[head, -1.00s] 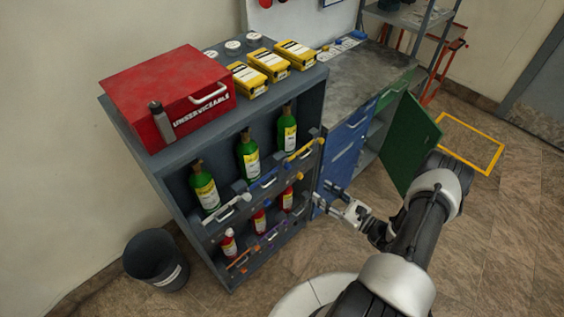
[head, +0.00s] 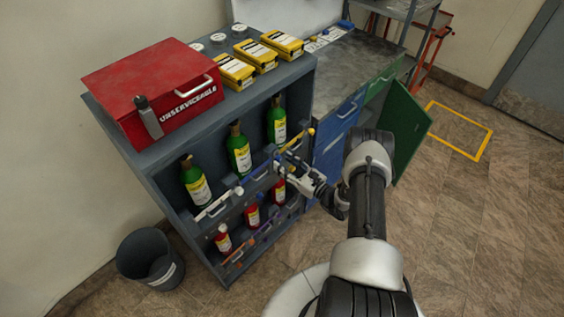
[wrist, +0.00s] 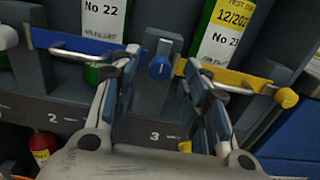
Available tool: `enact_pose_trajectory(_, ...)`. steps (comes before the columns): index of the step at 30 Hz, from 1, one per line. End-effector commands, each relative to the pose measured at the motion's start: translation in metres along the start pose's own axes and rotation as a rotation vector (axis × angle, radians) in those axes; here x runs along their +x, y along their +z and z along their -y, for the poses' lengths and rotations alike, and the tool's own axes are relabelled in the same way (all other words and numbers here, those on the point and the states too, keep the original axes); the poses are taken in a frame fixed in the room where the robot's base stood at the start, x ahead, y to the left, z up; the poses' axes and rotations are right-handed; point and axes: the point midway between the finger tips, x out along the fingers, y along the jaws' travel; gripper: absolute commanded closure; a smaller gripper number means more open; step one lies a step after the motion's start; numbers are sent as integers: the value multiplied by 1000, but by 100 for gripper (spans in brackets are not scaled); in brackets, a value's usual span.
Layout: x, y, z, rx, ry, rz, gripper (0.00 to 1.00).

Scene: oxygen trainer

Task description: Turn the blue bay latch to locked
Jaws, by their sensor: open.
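The blue latch knob (wrist: 160,67) sits on the grey divider above the number 3 in the wrist view. A blue bar (wrist: 78,42) lies to its left, across the bottle labelled No 22 (wrist: 103,20). My gripper (wrist: 160,60) is open and empty. Its two fingers appear on either side of the blue knob; I cannot tell whether they touch it. In the head view my gripper (head: 283,161) is at the front of the upper shelf and hides the knob. The blue bar shows there just left of it (head: 259,170).
A yellow bar (wrist: 240,78) with a yellow knob (wrist: 287,98) is close on the right. Green bottles (head: 239,152) stand behind the bars, with red bottles (head: 252,216) below. An open green door (head: 405,130) is right of my arm. A bin (head: 150,260) stands left.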

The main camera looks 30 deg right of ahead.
Motion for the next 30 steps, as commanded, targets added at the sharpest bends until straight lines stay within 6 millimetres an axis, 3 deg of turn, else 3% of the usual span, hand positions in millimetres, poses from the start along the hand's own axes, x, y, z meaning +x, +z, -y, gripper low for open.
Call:
enact_pose_trajectory(6, 19, 0, 0, 0, 0, 1, 58)
enact_pose_trajectory(15, 21, 0, 0, 0, -1, 0, 58)
enact_pose_trajectory(30, 21, 0, 0, 0, 0, 0, 91)
